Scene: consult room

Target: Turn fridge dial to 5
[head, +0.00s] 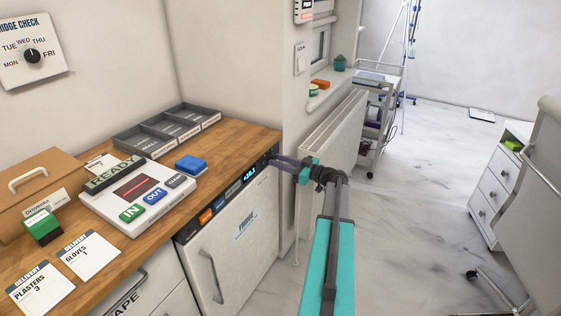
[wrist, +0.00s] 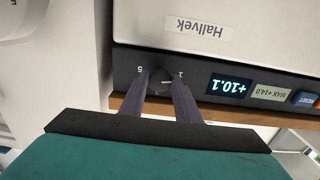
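The fridge dial (wrist: 161,80) is a small dark round knob on the fridge's black control strip (wrist: 128,62). In the wrist view, which shows the fridge upside down, a 5 is printed to its left and another mark to its right. A light mark on the knob seems to point right, away from the 5. My gripper (wrist: 161,90) has one dark finger on each side of the dial. I cannot tell whether the fingers press on it. In the head view my gripper (head: 272,158) is at the right end of the strip and hides the dial.
The fridge (head: 235,240) stands under the wooden counter (head: 235,140). Its display (wrist: 229,86) reads +10.1, beside a MAX +14.0 label and a blue RESET button (wrist: 305,99). A radiator (head: 332,135) and wall corner are close right of my gripper. Open floor (head: 420,200) lies further right.

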